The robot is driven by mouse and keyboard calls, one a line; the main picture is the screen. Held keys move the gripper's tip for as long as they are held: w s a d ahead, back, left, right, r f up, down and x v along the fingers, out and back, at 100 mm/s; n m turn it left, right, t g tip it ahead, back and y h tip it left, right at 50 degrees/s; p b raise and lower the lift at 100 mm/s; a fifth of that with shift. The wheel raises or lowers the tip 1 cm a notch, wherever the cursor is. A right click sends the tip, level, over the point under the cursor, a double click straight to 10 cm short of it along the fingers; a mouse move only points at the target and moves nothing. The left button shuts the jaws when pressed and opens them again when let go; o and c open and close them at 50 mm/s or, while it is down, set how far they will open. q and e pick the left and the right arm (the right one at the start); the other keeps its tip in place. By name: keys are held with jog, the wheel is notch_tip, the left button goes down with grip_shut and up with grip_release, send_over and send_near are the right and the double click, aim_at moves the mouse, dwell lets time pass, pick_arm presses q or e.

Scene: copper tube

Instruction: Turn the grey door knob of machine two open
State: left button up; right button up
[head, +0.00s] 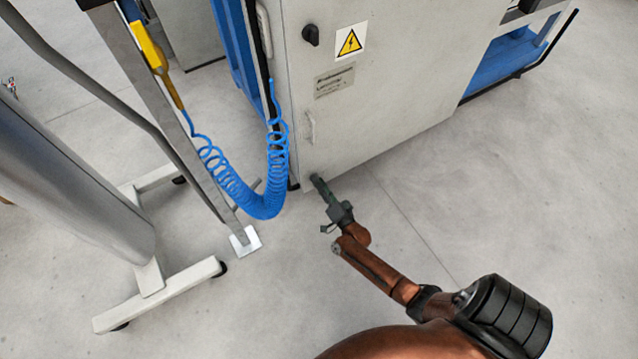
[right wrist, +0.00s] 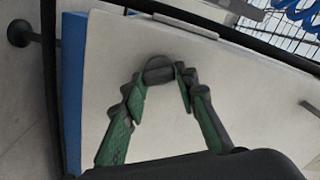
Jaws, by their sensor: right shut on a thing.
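In the head view my right gripper (head: 318,182) reaches the lower left part of the white machine cabinet (head: 385,90), near its bottom edge. In the right wrist view the green-padded fingers of the right gripper (right wrist: 160,88) are shut on a dark grey rounded door knob (right wrist: 159,68), one finger on each side. The knob sits on a pale flat panel (right wrist: 240,110). In the head view I cannot make out this knob at the fingertips. My left gripper is not in view.
A black knob (head: 311,35) and a yellow warning sign (head: 349,42) are higher on the cabinet. A coiled blue hose (head: 265,200) hangs left of my right gripper, beside a wheeled stand (head: 160,295). The floor at right (head: 530,190) is clear.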

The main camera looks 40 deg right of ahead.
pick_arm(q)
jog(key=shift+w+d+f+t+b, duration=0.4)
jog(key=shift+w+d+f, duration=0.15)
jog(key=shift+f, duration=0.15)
pick_arm(e)
jog(key=m, duration=0.6)
jog(key=shift+s+d+f, duration=0.1)
jog(key=shift+f, duration=0.1)
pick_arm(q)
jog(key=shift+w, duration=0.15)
pick_arm(e)
jog(key=shift+m, duration=0.3)
jog(key=o, duration=1.2)
jog(key=shift+c, duration=0.2)
